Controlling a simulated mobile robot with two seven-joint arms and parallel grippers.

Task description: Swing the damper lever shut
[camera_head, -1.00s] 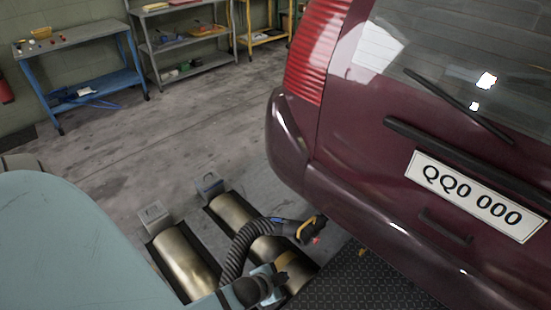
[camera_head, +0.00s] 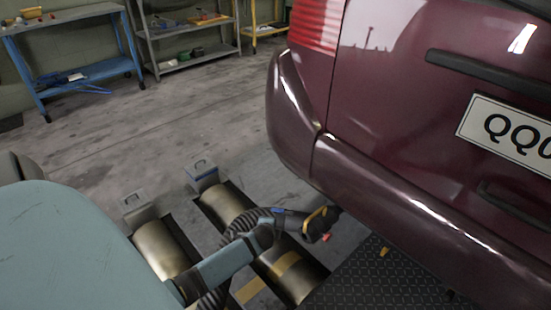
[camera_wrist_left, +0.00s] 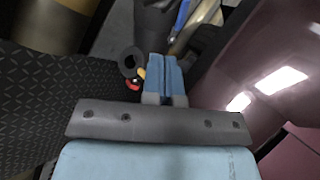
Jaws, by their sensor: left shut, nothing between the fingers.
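A dark nozzle (camera_head: 294,222) ends a corrugated black hose (camera_head: 240,224) beside the car's rear bumper. It carries a yellow loop (camera_head: 317,217), a small red tip (camera_head: 326,237) and a blue piece (camera_head: 279,211). I cannot tell which of these is the damper lever. In the left wrist view, the red piece (camera_wrist_left: 133,86) and a dark round end (camera_wrist_left: 131,62) lie just left of my left gripper (camera_wrist_left: 165,62). Its blue fingers are shut and empty. In the head view my left arm reaches to the hose; its fingers are not clear there. My right gripper is not in view.
The maroon car (camera_head: 400,190) fills the right side, its bumper close to the nozzle. Metal rollers (camera_head: 162,248) lie in the floor below. A dark treadplate (camera_head: 375,280) is at front right. A blue bench (camera_head: 75,70) and grey shelves (camera_head: 190,55) stand far back.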

